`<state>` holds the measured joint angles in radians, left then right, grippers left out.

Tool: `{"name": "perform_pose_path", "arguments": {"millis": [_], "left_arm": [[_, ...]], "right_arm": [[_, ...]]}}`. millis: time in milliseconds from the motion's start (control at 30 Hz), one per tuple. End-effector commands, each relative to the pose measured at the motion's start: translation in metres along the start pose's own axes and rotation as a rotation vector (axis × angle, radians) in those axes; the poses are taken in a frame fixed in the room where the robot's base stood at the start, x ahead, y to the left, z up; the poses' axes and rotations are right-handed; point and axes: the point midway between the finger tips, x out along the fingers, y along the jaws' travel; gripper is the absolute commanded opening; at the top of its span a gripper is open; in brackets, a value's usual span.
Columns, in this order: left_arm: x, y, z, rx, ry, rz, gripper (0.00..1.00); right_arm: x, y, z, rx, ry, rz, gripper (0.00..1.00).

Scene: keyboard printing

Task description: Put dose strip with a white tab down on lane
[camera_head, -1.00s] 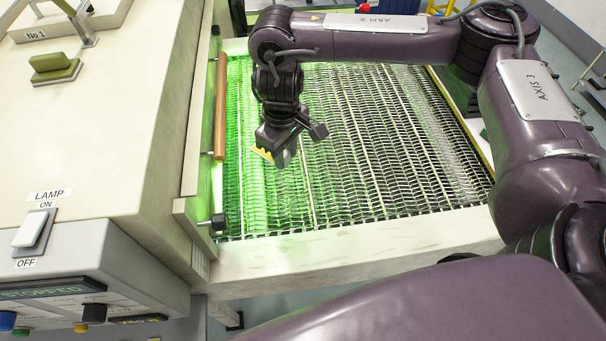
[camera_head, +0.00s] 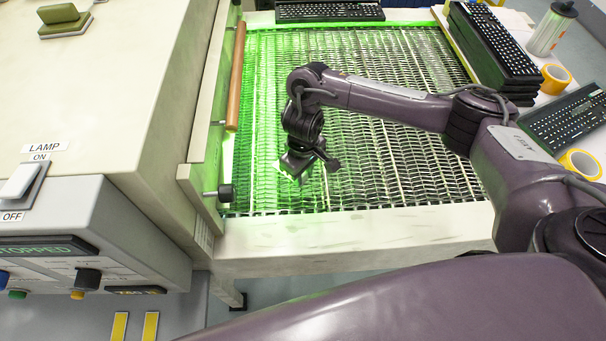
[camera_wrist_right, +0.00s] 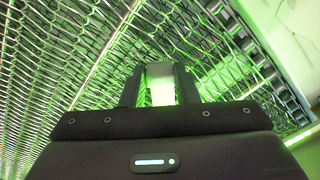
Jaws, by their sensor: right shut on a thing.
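My right gripper (camera_head: 296,170) is low over the left part of the green-lit wire mesh belt (camera_head: 400,172). It is shut on the dose strip, whose pale tab (camera_wrist_right: 160,82) shows between the fingers in the right wrist view, tinted green by the light. In the head view only a small bright edge shows beside the fingers, and the rest of the strip is hidden. Pale lines run along the belt and divide it into lanes. I cannot tell whether the strip touches the mesh. My left gripper is not in view.
The cream lamp housing (camera_head: 110,90) with an orange-brown roller (camera_head: 236,75) borders the belt on the left. A keyboard (camera_head: 330,11) lies at the far end. Stacked keyboards (camera_head: 495,50), tape rolls (camera_head: 580,163) and a bottle (camera_head: 551,28) stand at right. The mesh right of my gripper is clear.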

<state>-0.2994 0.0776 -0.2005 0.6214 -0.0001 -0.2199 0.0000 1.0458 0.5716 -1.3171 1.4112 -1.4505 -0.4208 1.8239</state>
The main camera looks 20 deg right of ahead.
Motion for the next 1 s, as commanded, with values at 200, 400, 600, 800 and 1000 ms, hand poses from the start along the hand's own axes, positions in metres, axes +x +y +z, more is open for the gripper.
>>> {"name": "perform_pose_path", "arguments": {"millis": [200, 400, 600, 800, 1000], "left_arm": [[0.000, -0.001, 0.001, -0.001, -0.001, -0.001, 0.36], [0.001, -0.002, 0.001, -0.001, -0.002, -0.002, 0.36], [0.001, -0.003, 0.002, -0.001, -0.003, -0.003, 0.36], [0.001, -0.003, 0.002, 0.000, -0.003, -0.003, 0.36], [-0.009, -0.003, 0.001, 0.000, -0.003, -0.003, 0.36]], "right_arm": [[0.001, 0.000, -0.001, -0.001, 0.002, 0.000, 0.00], [0.004, 0.000, -0.001, -0.001, 0.002, 0.000, 0.33], [0.004, 0.000, -0.001, -0.001, 0.002, 0.000, 0.49], [0.003, 0.000, -0.001, -0.001, 0.002, 0.000, 0.49], [-0.020, 0.001, -0.002, -0.003, 0.006, 0.002, 0.49]]}}
